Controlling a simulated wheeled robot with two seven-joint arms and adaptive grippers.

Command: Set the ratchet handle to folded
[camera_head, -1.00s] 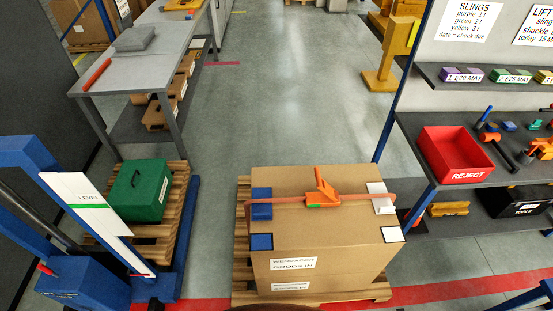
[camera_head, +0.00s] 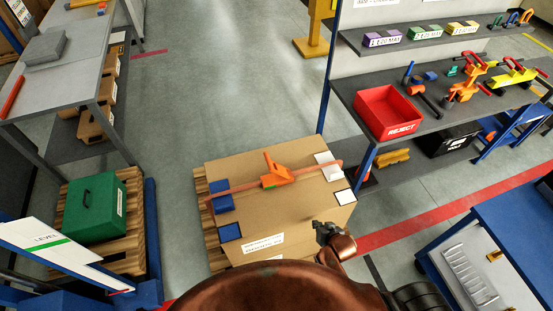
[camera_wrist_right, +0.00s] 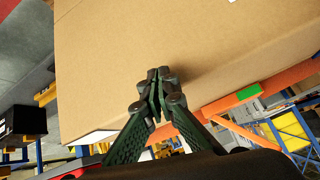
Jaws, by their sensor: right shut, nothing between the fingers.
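The orange ratchet (camera_head: 277,178) sits on a reddish-orange strap (camera_head: 240,188) across the top of a cardboard box (camera_head: 275,215). Its handle (camera_head: 269,163) stands up at an angle from the body. My right gripper (camera_head: 322,228) is shut and empty, near the box's front right corner, apart from the ratchet. In the right wrist view the closed fingertips (camera_wrist_right: 160,78) show in front of the plain cardboard (camera_wrist_right: 170,35). An orange bar with a green patch (camera_wrist_right: 250,92) runs at the right there; I cannot tell which part it is. My left gripper is out of view.
The box stands on a wooden pallet (camera_head: 212,248). A green case (camera_head: 95,208) is on a pallet at the left. Shelving with a red REJECT bin (camera_head: 388,112) stands at the right. A blue cart (camera_head: 500,235) is at lower right. Open floor lies behind the box.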

